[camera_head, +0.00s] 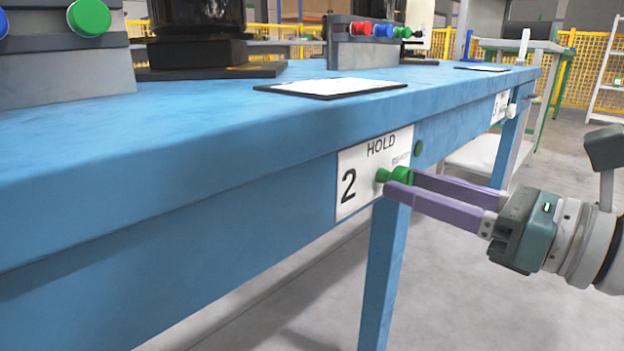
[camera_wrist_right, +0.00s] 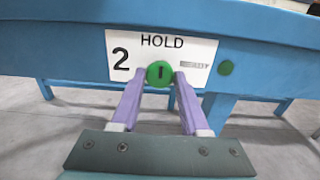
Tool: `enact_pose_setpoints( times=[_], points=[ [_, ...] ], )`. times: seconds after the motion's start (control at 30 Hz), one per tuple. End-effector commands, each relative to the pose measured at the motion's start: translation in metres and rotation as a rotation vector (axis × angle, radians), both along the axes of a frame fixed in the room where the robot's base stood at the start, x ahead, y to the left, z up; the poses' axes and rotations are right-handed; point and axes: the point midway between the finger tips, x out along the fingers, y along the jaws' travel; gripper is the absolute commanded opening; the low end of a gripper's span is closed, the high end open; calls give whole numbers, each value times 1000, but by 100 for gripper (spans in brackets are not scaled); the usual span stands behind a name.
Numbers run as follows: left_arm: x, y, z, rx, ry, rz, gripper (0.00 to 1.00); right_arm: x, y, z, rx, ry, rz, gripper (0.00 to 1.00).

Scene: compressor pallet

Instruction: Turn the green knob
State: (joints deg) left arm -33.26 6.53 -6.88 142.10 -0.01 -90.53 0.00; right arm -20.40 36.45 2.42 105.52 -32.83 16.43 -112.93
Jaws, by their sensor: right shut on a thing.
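The green knob (camera_head: 402,174) sticks out from the front of the blue table, at the lower right of a white sign (camera_head: 358,180) reading "HOLD" and "2". In the right wrist view the green knob (camera_wrist_right: 159,73) shows its round face with a dark upright mark. My right gripper (camera_head: 398,182) comes in from the right, its purple fingers shut on the knob, one on each side. In the right wrist view the fingertips of my right gripper (camera_wrist_right: 160,82) flank the knob. My left gripper is not in view.
The blue table (camera_head: 180,190) has a leg (camera_head: 384,270) just below the knob. A flat green disc (camera_head: 419,147) is on its front, right of the sign. A black-edged white sheet (camera_head: 330,87) and a button box (camera_head: 375,45) are on top.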

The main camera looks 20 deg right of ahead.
Motion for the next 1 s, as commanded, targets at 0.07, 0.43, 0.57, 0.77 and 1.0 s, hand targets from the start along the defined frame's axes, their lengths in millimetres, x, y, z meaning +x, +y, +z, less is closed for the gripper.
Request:
enact_pose_setpoints(
  times=[0.07,0.43,0.57,0.77,1.0],
  points=[
    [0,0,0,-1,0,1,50,0,0,0,0,0,0,0],
    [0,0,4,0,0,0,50,0,0,1,40,16,0,0],
    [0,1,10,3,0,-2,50,0,0,2,99,40,-1,0],
    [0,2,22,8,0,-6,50,0,0,3,243,100,-2,0],
    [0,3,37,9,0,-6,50,0,0,4,453,187,-1,0]
  ],
)
